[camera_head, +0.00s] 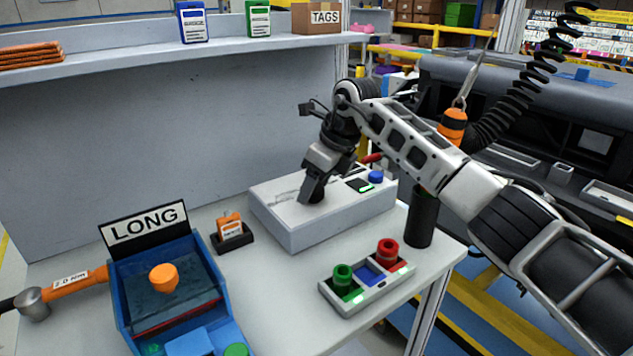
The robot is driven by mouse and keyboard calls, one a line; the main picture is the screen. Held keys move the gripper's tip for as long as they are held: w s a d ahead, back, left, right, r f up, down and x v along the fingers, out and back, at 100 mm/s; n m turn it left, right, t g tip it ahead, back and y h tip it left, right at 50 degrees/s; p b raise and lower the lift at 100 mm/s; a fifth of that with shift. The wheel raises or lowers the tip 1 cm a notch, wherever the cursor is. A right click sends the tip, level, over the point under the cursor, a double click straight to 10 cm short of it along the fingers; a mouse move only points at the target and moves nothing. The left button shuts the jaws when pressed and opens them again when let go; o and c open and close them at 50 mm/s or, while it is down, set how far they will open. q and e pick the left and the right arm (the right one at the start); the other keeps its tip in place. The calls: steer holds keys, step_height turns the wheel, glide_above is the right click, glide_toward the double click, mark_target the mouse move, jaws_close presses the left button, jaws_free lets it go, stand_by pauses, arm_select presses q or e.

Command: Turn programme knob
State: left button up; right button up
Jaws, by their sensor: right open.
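A white box-shaped unit (300,232) stands on the bench, with a small dark display (359,185) and a round blue button or knob (376,177) on the right part of its top. My right gripper (312,194) points down at the middle of the unit's top, left of the display. Its dark fingers are open and hide the spot beneath them. I cannot tell whether a programme knob is between the fingers or whether they touch it. My left gripper is not in view.
A black cylinder (421,216) stands right of the unit. An orange tool hangs from a coiled cable (515,95).

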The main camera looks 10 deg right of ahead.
steer(key=c, duration=1)
steer(key=shift+m, duration=0.3)
steer(key=shift+r+m+t+h, duration=0.1)
steer(key=shift+m+t+h, duration=0.2)
steer(key=shift+m, duration=0.6)
steer(key=m+h, duration=0.1)
steer(key=m, duration=0.1)
steer(key=m+t, duration=0.1)
steer(key=m, duration=0.1)
steer(key=shift+a+m+h, duration=0.2)
steer(key=shift+m+h, duration=0.1)
steer(key=shift+h, duration=0.1)
steer(key=shift+m, duration=0.3)
